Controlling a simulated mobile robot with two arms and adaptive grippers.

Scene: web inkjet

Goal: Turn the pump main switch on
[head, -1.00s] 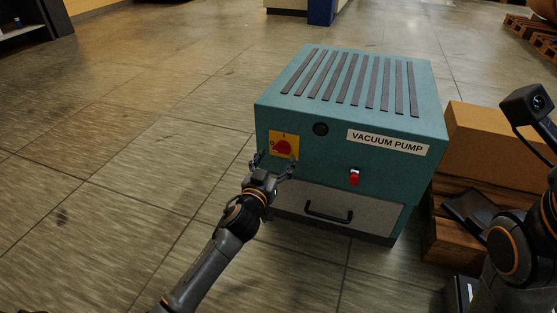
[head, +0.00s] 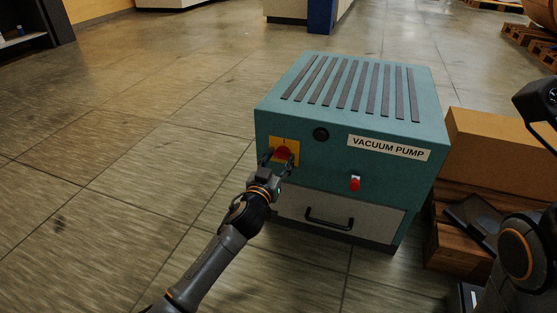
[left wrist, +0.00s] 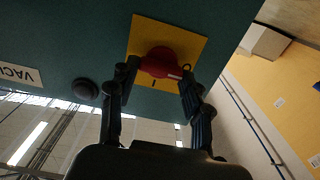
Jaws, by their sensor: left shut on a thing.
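The teal vacuum pump box (head: 345,120) stands on the floor with its labelled front facing me. Its main switch is a red rotary knob (head: 283,153) on a yellow plate (head: 284,143), at the upper left of the front. My left gripper (head: 279,162) is at the knob, with its fingers on either side of it. In the left wrist view the red knob (left wrist: 163,63) sits between the fingertips of the left gripper (left wrist: 158,75), which is shut on it. The gripper hides the lower part of the knob and plate in the head view.
A round black fitting (head: 321,134), a small red switch (head: 355,184) and a drawer handle (head: 330,219) are on the pump's front. A cardboard box (head: 497,150) on wooden pallets stands to the right. Floor on the left is clear.

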